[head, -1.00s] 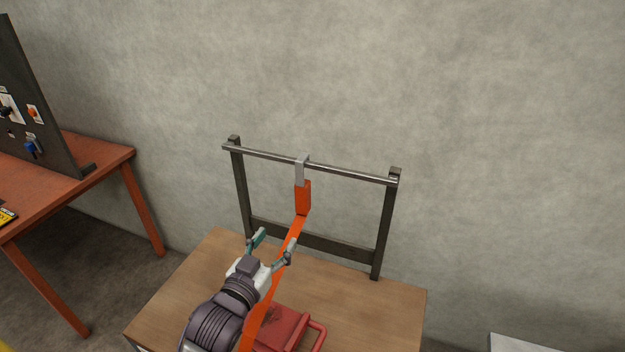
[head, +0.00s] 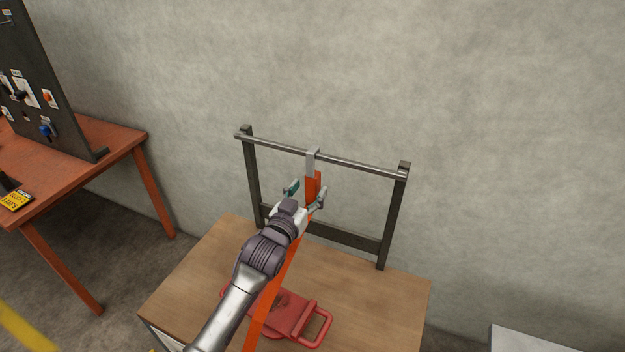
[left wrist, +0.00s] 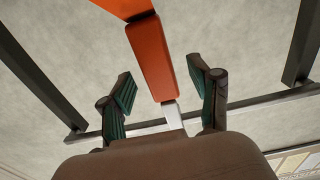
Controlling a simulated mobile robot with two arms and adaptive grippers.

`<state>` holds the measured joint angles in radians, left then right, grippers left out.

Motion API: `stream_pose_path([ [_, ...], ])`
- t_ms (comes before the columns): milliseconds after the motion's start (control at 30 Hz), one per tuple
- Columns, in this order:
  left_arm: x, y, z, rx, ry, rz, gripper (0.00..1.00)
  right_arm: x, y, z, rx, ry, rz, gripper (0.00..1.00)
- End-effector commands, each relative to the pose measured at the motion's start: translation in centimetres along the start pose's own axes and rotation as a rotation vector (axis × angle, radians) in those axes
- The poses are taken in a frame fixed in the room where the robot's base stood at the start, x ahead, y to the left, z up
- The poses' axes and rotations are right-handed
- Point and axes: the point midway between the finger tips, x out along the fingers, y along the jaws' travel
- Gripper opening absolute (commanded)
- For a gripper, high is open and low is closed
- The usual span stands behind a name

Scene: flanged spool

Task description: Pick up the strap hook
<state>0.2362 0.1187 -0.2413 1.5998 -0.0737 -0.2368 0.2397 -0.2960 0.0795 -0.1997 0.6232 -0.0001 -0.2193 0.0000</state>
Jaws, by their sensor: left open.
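The strap hook is a grey metal hook (head: 312,160) over the rail of a dark frame, with an orange sleeve (head: 313,182) below it. An orange strap (head: 276,285) runs from the sleeve down past my arm. In the left wrist view the orange sleeve (left wrist: 152,60) and grey hook (left wrist: 172,116) show between the fingers. My left gripper (head: 306,191) is open, its fingers on either side of the sleeve, apart from it in the wrist view. The gripper body hides part of the strap. My right gripper is not in view.
The dark frame (head: 396,215) with its rail (head: 360,166) stands at the back of a wooden table (head: 385,300). A red handled base (head: 290,312) sits on the table. An orange-red bench (head: 120,135) with a dark panel (head: 50,90) is at left. A grey wall is behind.

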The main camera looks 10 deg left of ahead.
Motion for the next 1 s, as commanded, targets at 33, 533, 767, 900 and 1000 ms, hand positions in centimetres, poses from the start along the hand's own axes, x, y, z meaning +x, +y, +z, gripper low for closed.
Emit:
stream_pose_path([
  [33,0.7,0.1,-0.2,-0.001,0.0,0.001,0.62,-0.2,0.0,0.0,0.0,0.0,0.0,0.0],
  [533,1.8,0.1,0.0,0.0,0.0,0.0,0.44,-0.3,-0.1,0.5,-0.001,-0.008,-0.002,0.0],
  [767,1.8,0.1,0.0,0.0,0.0,0.0,0.06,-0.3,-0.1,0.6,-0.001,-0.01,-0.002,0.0],
  [900,1.8,0.1,-0.1,0.0,0.002,0.001,0.0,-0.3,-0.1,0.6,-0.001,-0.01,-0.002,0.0],
  [1000,1.8,0.1,-0.1,0.0,0.002,0.001,0.0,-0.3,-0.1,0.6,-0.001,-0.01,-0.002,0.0],
])
